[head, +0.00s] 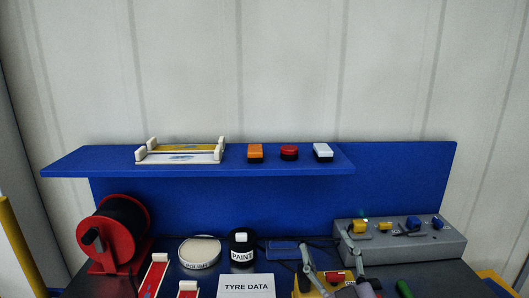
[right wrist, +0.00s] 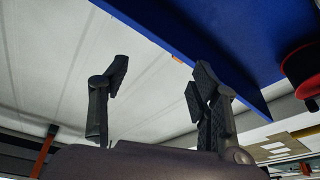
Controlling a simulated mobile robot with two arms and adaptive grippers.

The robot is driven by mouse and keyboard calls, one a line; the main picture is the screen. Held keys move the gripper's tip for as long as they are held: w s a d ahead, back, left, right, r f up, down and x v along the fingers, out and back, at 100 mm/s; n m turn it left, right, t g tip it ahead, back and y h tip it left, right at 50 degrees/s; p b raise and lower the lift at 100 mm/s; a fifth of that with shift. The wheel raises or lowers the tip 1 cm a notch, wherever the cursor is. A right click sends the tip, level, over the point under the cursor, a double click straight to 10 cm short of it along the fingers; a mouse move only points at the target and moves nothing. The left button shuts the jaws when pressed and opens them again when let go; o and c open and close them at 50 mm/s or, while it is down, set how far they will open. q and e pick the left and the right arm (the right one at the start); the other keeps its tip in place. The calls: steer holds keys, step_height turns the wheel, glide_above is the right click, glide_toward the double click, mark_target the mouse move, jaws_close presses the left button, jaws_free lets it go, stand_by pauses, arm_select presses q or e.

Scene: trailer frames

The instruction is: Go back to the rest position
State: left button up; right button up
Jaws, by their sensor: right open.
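My right gripper (head: 327,252) is at the lower right of the middle in the head view, in front of the blue back panel. Its two grey fingers stand apart. In the right wrist view the right gripper (right wrist: 160,88) also shows open, with dark padded fingertips and nothing held between them. Pale wall and the edge of the blue shelf show behind the fingers there. My left gripper is in neither view.
The workbench is crowded.

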steer(key=s+d+f+m+g+h, duration=0.1)
steer(key=s+d+f+g, duration=0.1)
steer(key=f, duration=0.4)
steer(key=s+d+f+m+g+h, duration=0.2)
steer(key=f+g, duration=0.1)
steer(key=f, duration=0.3)
steer(key=s+d+f+m+g+h, duration=0.1)
steer(key=s+d+f+g, duration=0.1)
steer(key=f, duration=0.4)
steer(key=shift+s+d+f+m+g, duration=0.2)
steer(key=shift+d+m+g, duration=0.1)
steer(key=shift+d, duration=0.2)
steer(key=s+d+f+g, duration=0.1)
steer(key=s+f+g, duration=0.4)
steer(key=s+f, duration=0.3)
steer(key=s+f+g, duration=0.4)
steer(key=s+f, duration=0.2)
steer(key=s, duration=0.5)
step_height(320, 180, down, 25)
steer(key=s+g, duration=0.2)
steer(key=s+d+f+g, duration=0.1)
steer(key=s+d+f, duration=0.2)
steer(key=s+f, duration=1.4)
steer(key=shift+d, duration=0.15)
